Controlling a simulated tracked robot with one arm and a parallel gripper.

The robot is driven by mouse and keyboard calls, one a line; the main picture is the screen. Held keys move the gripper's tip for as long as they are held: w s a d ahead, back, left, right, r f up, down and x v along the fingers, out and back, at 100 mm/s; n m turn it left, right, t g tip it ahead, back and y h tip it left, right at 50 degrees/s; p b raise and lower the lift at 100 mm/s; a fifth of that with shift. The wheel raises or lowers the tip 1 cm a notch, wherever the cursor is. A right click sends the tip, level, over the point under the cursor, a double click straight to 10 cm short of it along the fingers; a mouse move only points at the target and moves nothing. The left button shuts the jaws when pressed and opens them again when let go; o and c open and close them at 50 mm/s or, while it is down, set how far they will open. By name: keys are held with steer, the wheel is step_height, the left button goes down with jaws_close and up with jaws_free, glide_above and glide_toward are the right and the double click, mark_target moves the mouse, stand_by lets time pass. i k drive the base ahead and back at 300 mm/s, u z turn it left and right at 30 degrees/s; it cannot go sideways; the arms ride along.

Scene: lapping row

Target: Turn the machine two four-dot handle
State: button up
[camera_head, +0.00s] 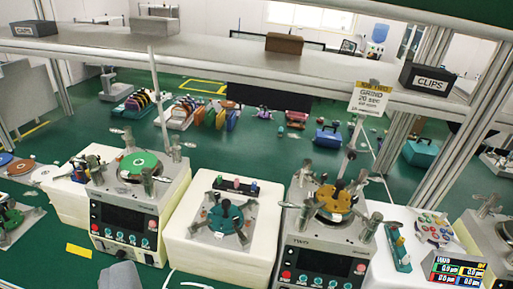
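Machine two (325,262), a white box with a dark front panel marked TWO, stands right of centre on the green bench. On its top is a round plate with a yellow-orange piece (335,199). Several metal handles stand around the plate, among them a left handle (291,205) and a right handle (368,226). Dots on the handles are too small to read, so I cannot tell which handle has four. Several small knobs line the front panel's lower edge, partly cut off by the frame.
A similar machine (122,213) with a green disc stands left. A white block (222,247) with a teal fixture lies between the machines. A white tray (434,229) of coloured pieces is right. A shelf (215,52) crosses above; a GRIND 20 sec sign (371,98) hangs there.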

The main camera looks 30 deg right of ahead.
mark_target(307, 162)
steer(key=z, duration=0.2)
steer(key=i, duration=1.05)
steer(key=z, duration=0.45)
